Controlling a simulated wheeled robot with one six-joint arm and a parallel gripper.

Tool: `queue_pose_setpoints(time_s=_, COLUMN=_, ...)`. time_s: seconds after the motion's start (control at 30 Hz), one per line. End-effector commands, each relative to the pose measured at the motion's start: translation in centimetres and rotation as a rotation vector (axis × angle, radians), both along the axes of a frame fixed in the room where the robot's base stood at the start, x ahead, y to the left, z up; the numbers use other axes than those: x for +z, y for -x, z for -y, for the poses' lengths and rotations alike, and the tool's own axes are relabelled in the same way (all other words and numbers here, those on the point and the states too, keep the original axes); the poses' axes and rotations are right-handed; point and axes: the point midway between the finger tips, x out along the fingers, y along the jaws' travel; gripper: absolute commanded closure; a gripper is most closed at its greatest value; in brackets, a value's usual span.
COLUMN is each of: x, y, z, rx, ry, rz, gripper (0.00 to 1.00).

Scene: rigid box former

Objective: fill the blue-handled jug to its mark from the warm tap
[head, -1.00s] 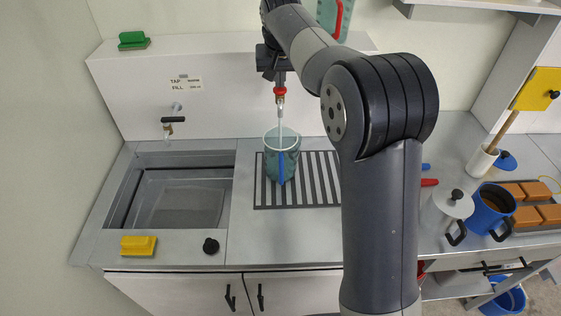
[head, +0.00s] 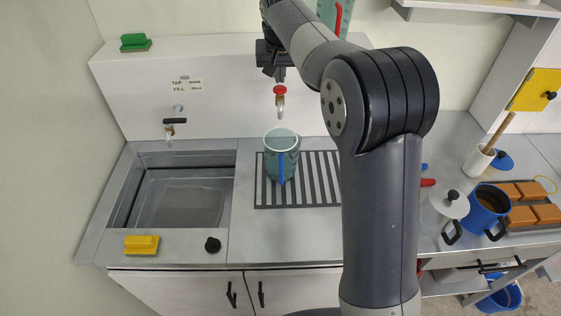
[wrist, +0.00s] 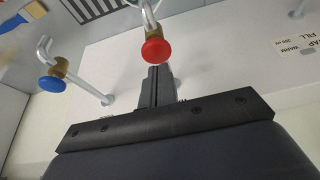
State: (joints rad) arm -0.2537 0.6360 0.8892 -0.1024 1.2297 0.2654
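The jug (head: 270,158), see-through and teal with a blue handle (head: 281,168) facing me, stands upright on the striped drainer under the red-knobbed tap (head: 280,91). No stream runs from this tap. The jug's fill mark and water level cannot be made out. My gripper (head: 279,74) is just above the red knob, apart from it, with nothing held. In the wrist view its fingers (wrist: 157,86) are together, just short of the red knob (wrist: 157,50). A blue-knobbed tap (wrist: 52,84) shows beside it there; my arm hides it in the head view.
A sink (head: 180,200) with a black-levered tap (head: 174,121) is at the left. A label (head: 187,85) reads tap warm, fill. A yellow sponge (head: 141,244) and black knob (head: 212,244) lie in front.

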Motion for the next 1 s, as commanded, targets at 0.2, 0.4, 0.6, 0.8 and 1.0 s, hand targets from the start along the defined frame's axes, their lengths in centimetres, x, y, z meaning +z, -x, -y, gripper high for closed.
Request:
queue_pose_setpoints(time_s=0.2, x=0.5, y=0.0, z=0.0, rx=0.0, ry=0.0, rz=0.001, gripper=1.0)
queue_pose_setpoints(time_s=0.4, x=2.4, y=0.0, z=0.0, rx=0.0, ry=0.0, rz=0.001, gripper=1.0)
queue_pose_setpoints(time_s=0.6, x=4.3, y=0.0, z=0.0, rx=0.0, ry=0.0, rz=0.0, gripper=1.0)
queue_pose_setpoints(time_s=0.8, x=5.7, y=0.0, z=0.0, rx=-0.001, ry=0.0, rz=0.002, gripper=1.0)
queue_pose_setpoints(time_s=1.0, x=6.0, y=0.0, z=0.0, rx=0.0, ry=0.0, rz=0.0, gripper=1.0)
